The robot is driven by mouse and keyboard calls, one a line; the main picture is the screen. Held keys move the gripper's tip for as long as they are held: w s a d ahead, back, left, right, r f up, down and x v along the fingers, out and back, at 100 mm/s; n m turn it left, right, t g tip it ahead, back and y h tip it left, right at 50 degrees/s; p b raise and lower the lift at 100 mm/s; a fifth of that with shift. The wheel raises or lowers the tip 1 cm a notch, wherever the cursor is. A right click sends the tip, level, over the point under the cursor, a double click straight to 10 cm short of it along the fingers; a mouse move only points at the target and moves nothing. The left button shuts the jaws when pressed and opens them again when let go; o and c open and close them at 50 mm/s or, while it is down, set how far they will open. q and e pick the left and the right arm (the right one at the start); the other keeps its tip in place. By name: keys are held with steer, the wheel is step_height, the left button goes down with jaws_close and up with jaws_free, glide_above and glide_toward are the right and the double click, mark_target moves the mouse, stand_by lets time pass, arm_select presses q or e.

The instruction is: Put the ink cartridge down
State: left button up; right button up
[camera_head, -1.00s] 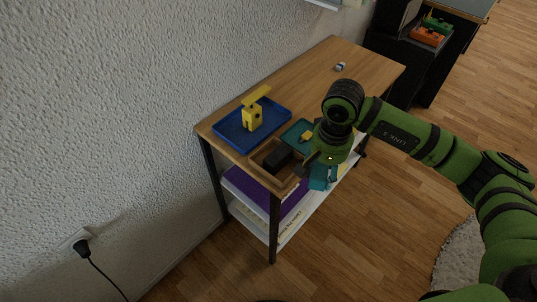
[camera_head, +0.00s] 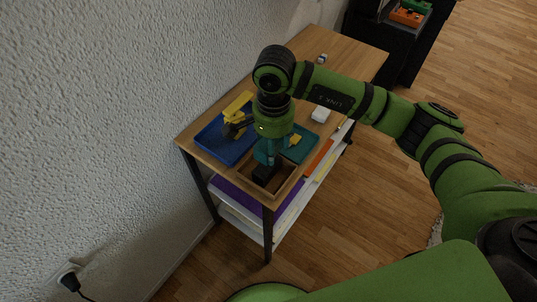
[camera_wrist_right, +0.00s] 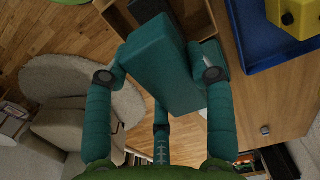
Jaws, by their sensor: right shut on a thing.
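The ink cartridge, a teal box (camera_wrist_right: 160,65), is between the teal fingers of my right gripper (camera_wrist_right: 158,74) in the right wrist view. The gripper is shut on it. In the head view my right gripper (camera_head: 268,152) points down over the near end of the wooden table, above the wooden tray (camera_head: 285,190). The cartridge is hard to tell from the teal fingers there. A black block (camera_head: 265,173) shows just below the fingers, in that tray. I cannot tell whether the cartridge touches anything. My left gripper is not in view.
The blue tray (camera_head: 218,146) with a yellow object (camera_head: 236,106) is left of my gripper. The teal tray (camera_head: 303,148) with a small yellow piece (camera_head: 295,139) is right. A white object (camera_head: 320,115) lies behind it. The table's far part (camera_head: 345,60) is mostly clear.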

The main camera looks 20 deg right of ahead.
mark_target(269, 167)
steer(key=shift+s+a+f+p, duration=0.4)
steer(key=shift+a+f, duration=0.2)
steer(key=shift+f, duration=0.3)
step_height(269, 167, down, 2)
steer(key=shift+f, duration=0.15)
steer(key=shift+f+p, duration=0.3)
steer(key=shift+f, duration=0.05)
steer(key=shift+s, duration=0.1)
steer(key=o, duration=1.1)
steer(key=shift+f, duration=0.15)
steer(key=shift+o, duration=0.4)
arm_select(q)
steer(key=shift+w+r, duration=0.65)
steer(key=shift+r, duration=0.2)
